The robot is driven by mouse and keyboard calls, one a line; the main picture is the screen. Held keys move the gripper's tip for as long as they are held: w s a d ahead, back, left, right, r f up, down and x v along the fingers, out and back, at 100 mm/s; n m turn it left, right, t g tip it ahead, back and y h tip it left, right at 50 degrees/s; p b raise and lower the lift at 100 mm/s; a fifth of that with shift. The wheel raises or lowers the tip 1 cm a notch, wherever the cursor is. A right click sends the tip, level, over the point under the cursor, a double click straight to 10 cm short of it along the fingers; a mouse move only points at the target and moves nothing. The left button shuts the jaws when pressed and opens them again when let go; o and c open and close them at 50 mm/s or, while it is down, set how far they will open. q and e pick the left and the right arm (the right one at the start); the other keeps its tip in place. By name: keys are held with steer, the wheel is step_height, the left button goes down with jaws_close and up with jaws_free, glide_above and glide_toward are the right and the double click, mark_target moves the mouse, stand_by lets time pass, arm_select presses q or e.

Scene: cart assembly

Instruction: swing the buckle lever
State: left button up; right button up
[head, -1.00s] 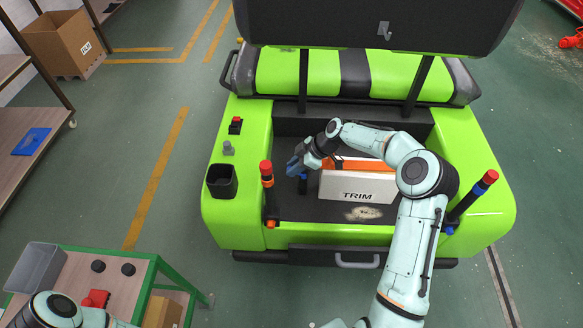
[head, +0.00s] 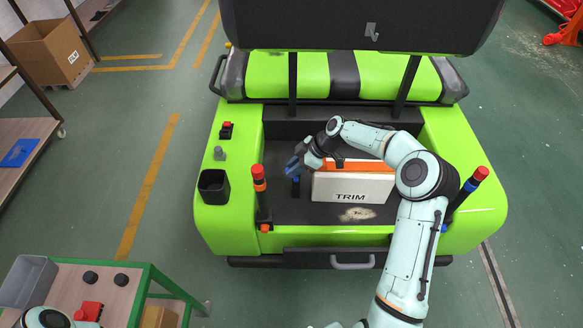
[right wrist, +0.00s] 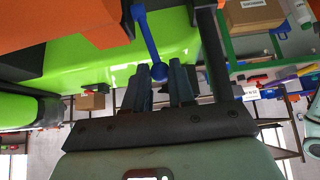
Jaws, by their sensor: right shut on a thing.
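The lever is mostly hidden there. Of my left arm only a part shows at the bottom left; its gripper is out of view.
The green cart (head: 225,225) has red-topped posts at the left (head: 260,190) and right (head: 467,198) of its bed. A dark panel (head: 360,25) hangs over the seat. A green-framed table (head: 120,275) with a grey bin (head: 28,282) stands at lower left. Floor between is clear.

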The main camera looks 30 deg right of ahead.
steer(key=shift+s+d, duration=0.1)
steer(key=shift+d, duration=0.1)
arm_select(q)
steer(key=shift+s+f, duration=0.2)
steer(key=shift+f, duration=0.05)
arm_select(e)
steer(key=shift+s+d+r, duration=0.2)
steer(key=shift+s+d, duration=0.3)
steer(key=shift+d, duration=0.4)
arm_select(q)
steer(key=shift+s+f+b, duration=0.25)
steer(key=shift+f+b, duration=0.05)
steer(key=shift+b, duration=0.1)
arm_select(e)
steer(key=shift+s+d, duration=0.55)
steer(key=shift+d, duration=0.25)
steer(key=shift+s+d+f+b, duration=0.35)
steer(key=shift+s+d, duration=0.25)
steer(key=shift+d, duration=0.25)
steer(key=o, duration=0.9)
arm_select(q)
steer(key=shift+s+f, duration=0.3)
steer(key=shift+f, duration=0.05)
arm_select(e)
steer(key=shift+w, duration=0.1)
